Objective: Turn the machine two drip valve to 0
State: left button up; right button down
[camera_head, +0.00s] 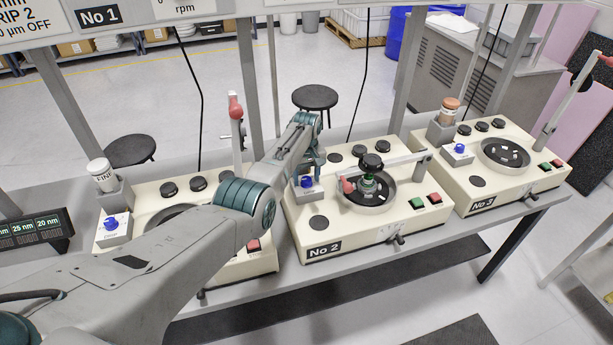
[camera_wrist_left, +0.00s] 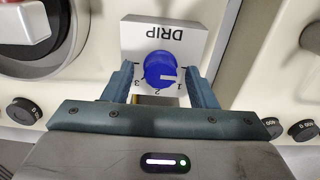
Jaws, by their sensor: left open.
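The drip valve of machine No 2 is a blue knob (camera_head: 307,182) on a small white block at the machine's left side. In the left wrist view the blue knob (camera_wrist_left: 158,68) sits on the white DRIP block (camera_wrist_left: 185,38), with a dial marked 1, 2 and 3. Its white mark points right, close to the 1; no 0 is readable. My left gripper (camera_head: 314,172) is over this valve. In the wrist view its open fingers (camera_wrist_left: 162,82) stand on either side of the knob, with gaps visible between. My right gripper is not in view.
Machine No 2 (camera_head: 325,248) carries a round plate with a black-knobbed fixture and a lever arm. Machine No 3 (camera_head: 480,205) stands to the right, and another machine (camera_head: 262,266) stands to the left, partly hidden by my arm. Black stools (camera_head: 315,97) stand behind the bench.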

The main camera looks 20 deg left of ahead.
aim_at(306, 178)
pick_arm(q)
notch_tip(306, 178, up, 11)
jog(key=b, duration=0.2)
jog(key=shift+b, duration=0.3)
jog(key=shift+f, duration=0.1)
